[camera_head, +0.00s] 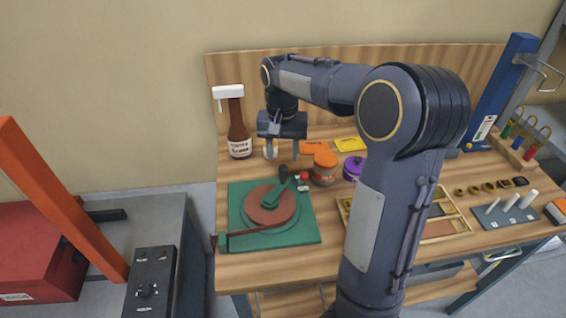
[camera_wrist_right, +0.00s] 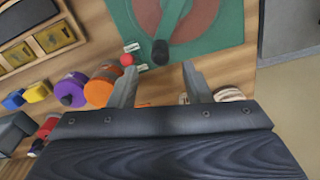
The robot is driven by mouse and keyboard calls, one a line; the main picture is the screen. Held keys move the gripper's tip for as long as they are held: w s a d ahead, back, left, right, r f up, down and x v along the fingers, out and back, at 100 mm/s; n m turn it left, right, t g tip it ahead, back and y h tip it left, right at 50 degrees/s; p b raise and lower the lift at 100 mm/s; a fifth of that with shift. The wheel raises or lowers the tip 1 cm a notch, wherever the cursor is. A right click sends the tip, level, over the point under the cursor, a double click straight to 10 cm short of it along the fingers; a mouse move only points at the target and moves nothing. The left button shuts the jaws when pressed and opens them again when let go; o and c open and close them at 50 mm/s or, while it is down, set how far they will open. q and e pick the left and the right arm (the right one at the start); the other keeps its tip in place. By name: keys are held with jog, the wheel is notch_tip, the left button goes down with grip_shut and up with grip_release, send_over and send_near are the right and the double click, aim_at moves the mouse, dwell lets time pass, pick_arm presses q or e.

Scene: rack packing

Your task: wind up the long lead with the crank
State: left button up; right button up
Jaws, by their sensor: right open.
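A reddish-brown round reel (camera_head: 272,204) sits on a green base plate (camera_head: 242,192) at the front left of the wooden bench. Its green crank arm (camera_head: 276,194) ends in an upright black knob (camera_head: 283,172) on the far side. A dark red strip, possibly the lead (camera_head: 255,232), runs from the reel to a green block at the plate's front left corner. My right gripper (camera_head: 283,154) is open and empty, just behind the knob. In the right wrist view the knob (camera_wrist_right: 160,52) stands just beyond the gap between the fingertips (camera_wrist_right: 160,76). My left gripper is out of view.
A brown sauce bottle (camera_head: 239,135) stands behind the plate. An orange-lidded jar (camera_head: 325,168), a purple pot (camera_head: 353,167) and a small red ball (camera_head: 304,176) are close to the knob's right. My right arm hides part of the wooden tray (camera_head: 455,212).

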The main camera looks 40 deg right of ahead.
aim_at(283, 166)
jog(key=shift+r, duration=0.75)
jog(key=shift+f+b, duration=0.25)
jog(key=shift+b, duration=0.15)
jog(key=m+b, duration=0.1)
jog(key=f+m+b, duration=0.1)
jog(key=b, duration=0.1)
jog(key=shift+b, duration=0.3)
jog(key=shift+r+m+b, duration=0.15)
jog(key=shift+m+b, duration=0.25)
jog(key=shift+m, duration=0.2)
jog(key=shift+f, duration=0.45)
notch_tip(283, 166, down, 6)
jog(key=shift+f, duration=0.1)
